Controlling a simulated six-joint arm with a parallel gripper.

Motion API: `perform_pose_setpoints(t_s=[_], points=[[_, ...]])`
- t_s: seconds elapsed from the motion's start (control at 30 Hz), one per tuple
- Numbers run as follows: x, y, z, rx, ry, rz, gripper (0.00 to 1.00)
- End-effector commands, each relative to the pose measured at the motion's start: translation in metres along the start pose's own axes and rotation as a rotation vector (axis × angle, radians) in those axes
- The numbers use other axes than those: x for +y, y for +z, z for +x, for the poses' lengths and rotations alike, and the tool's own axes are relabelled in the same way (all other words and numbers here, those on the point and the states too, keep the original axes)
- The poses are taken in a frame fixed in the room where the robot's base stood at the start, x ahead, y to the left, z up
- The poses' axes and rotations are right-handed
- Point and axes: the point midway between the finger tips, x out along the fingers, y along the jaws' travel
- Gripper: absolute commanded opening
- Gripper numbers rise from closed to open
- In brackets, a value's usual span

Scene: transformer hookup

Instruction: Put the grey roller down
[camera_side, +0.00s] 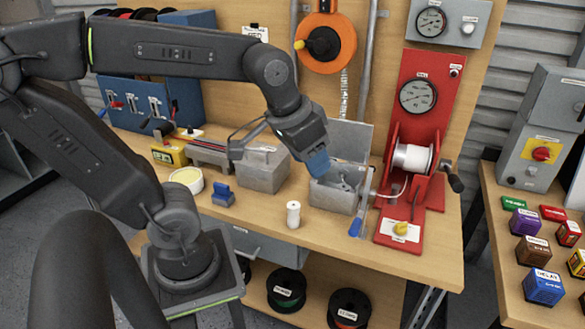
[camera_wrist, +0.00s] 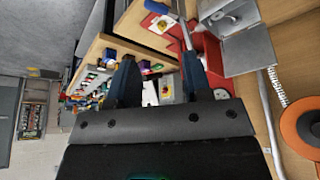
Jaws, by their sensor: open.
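A small pale roller (camera_side: 293,214), whitish to light grey, stands upright on the front part of the wooden bench. It is the only loose roller I can make out, and I cannot be sure it is the grey one. My gripper (camera_side: 318,164) has blue fingers and hangs above the left side of the open grey box, up and to the right of the roller. In the wrist view my gripper (camera_wrist: 160,72) has its fingers spread, with nothing held between them. I cannot make out the roller in the wrist view.
The open grey box (camera_side: 331,198) has its lid raised. A closed grey box (camera_side: 262,178) stands to its left. A red winder (camera_side: 428,185) with a white spool stands right of it. A blue block (camera_side: 222,196) and a round tub (camera_side: 187,179) lie left. The bench around the roller is clear.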

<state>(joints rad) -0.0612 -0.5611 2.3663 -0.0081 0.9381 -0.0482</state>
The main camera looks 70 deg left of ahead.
Motion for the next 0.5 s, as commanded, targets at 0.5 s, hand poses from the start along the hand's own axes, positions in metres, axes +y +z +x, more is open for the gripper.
perform_pose_setpoints(t_s=[0.5], points=[[0.009, 0.039, -0.007, 0.093, 0.023, 0.111, 0.45]])
